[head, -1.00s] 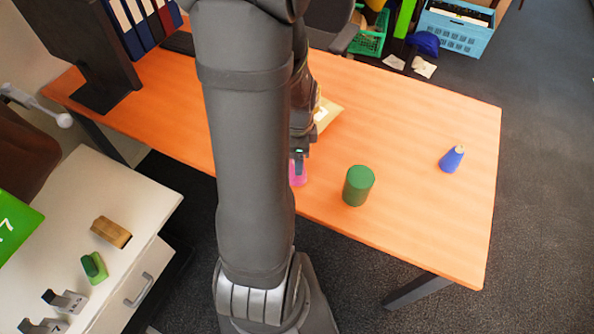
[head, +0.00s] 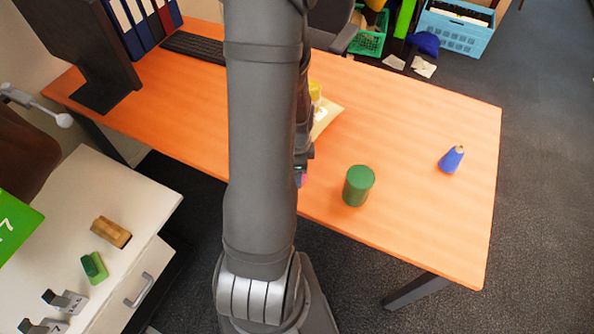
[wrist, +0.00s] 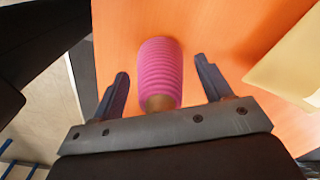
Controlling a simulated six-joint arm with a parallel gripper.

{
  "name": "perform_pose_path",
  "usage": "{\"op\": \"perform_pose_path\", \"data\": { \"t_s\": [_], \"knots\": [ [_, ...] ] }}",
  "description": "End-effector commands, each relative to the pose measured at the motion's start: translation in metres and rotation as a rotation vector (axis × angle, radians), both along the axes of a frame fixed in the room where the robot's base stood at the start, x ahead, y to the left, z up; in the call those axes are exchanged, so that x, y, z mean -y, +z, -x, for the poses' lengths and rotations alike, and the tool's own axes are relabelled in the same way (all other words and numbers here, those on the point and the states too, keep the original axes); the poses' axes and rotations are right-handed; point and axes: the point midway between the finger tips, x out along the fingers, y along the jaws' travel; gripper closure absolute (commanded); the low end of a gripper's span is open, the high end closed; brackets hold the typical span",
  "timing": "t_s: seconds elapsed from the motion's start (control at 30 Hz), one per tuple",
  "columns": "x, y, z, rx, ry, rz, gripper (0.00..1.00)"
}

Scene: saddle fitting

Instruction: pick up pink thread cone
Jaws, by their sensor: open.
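The pink thread cone (wrist: 161,70) shows in the wrist view as a ribbed pink body with a brown tip at its near end. It lies between the two fingers of my gripper (wrist: 168,85), which are apart with a gap on each side of it. In the head view my arm hides nearly all of the cone; only a sliver of pink shows beside the gripper (head: 302,172) near the front edge of the orange table (head: 410,120).
A green cylinder (head: 358,186) stands just right of my gripper. A blue thread cone (head: 451,159) stands farther right. A pale yellow envelope-like item (head: 326,115) lies behind the gripper, also seen in the wrist view (wrist: 295,60). The right of the table is mostly clear.

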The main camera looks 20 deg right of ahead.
Motion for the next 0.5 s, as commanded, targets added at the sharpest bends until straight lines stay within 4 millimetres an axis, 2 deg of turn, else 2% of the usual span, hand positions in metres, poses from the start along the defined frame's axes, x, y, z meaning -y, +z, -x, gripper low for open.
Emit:
{"op": "perform_pose_path", "data": {
  "t_s": [0.03, 0.3, 0.5],
  "knots": [
    [0.0000, 0.0001, -0.0001, 0.000, 0.000, 0.000, 0.29],
    [0.0000, 0.0002, -0.0001, 0.000, 0.000, 0.000, 0.79],
    [0.0001, 0.0004, -0.0002, 0.000, 0.000, 0.000, 0.79]
  ]
}}
